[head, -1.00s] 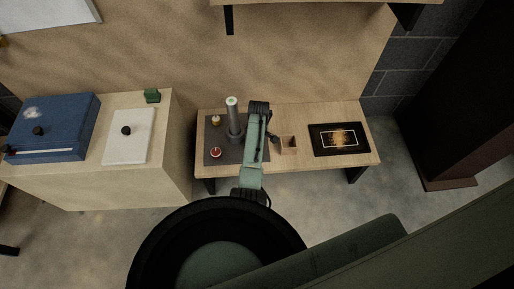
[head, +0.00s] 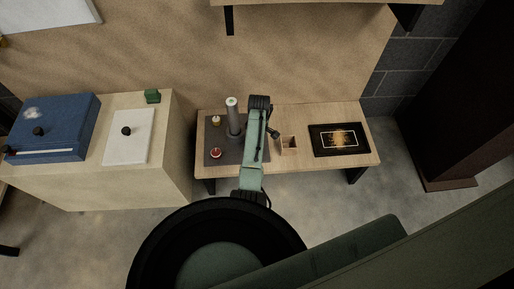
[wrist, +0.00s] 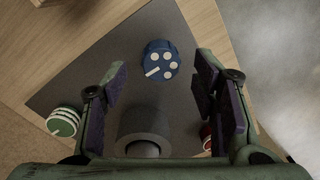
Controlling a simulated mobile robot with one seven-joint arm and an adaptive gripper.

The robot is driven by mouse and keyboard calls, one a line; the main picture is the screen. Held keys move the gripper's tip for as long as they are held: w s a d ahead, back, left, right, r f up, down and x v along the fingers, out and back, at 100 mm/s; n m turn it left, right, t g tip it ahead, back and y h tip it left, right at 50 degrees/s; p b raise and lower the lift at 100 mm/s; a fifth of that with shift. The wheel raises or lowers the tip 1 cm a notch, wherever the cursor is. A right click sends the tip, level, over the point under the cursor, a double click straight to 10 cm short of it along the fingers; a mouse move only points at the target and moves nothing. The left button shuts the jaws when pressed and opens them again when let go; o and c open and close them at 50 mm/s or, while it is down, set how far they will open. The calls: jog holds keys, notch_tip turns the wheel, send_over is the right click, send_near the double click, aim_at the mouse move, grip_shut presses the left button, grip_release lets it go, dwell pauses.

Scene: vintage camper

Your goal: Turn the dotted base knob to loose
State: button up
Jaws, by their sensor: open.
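The dotted knob (wrist: 160,60) is blue with several white dots and a white bar, on the grey mat (wrist: 100,68) in the wrist view. The bar points to the lower left there. My gripper (wrist: 161,80) is open, its dark-padded fingers to either side in the wrist view, with the knob between and beyond the tips. The fingers do not appear to touch it. A grey post (wrist: 145,123) stands nearer the camera, between the fingers. In the head view I cannot make out the dotted knob; my arm covers part of the mat.
A green-and-white knob (wrist: 64,122) is beside the left finger; a red knob (wrist: 207,134) is partly hidden by the right finger. In the head view, a small open box (head: 289,144) and a dark framed panel (head: 339,140) stand on the bench right of my arm.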

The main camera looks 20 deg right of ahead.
notch_tip(320, 180, up, 9)
jog(key=shift+w+d, duration=0.15)
jog(key=shift+d, duration=0.05)
dwell(0.6)
